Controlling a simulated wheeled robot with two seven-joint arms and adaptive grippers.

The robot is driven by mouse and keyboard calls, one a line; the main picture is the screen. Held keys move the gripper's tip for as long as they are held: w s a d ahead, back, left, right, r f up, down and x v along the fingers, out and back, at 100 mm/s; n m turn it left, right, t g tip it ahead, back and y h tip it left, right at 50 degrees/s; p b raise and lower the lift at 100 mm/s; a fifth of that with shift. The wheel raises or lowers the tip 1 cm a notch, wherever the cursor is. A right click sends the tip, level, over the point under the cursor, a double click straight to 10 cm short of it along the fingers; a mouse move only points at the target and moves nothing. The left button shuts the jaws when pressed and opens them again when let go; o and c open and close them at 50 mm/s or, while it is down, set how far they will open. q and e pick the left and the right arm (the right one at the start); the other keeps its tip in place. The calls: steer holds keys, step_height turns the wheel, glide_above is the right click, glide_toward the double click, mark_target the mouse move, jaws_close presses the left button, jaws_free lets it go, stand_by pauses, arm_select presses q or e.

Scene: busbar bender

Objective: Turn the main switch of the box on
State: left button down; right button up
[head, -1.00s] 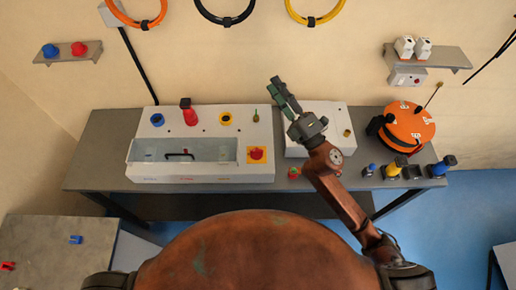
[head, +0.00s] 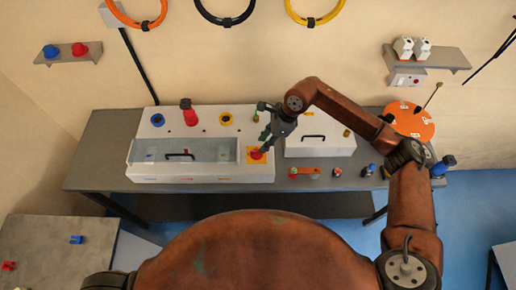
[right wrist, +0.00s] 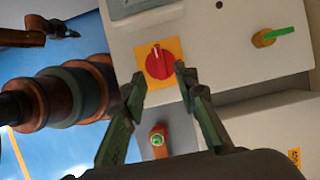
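The main switch (head: 256,154) is a red rotary knob on a yellow plate at the lower right front of the long white box (head: 205,176). In the right wrist view the red knob (right wrist: 159,63) shows with a pale bar pointing up in that picture. My right gripper (head: 264,128) is beside the switch at the box's right end. Its two green-grey fingers (right wrist: 159,73) are apart, one each side of the knob as seen there, with nothing held. I cannot tell whether they touch it. A dark arm end at the upper left may be my left gripper (right wrist: 66,32).
A smaller white box (head: 320,146) with a black handle stands right of the long box. A green-topped lever (right wrist: 268,38) sits behind the switch. A red and green button (head: 293,172) and several small parts lie on the bench's front edge.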

mark_target(257, 151)
steer(key=shift+p+x, duration=0.35)
steer(key=shift+x, duration=2.45)
steer(key=shift+a, duration=0.1)
steer(key=shift+c, duration=0.5)
steer(key=shift+r, duration=0.1)
jaws_close()
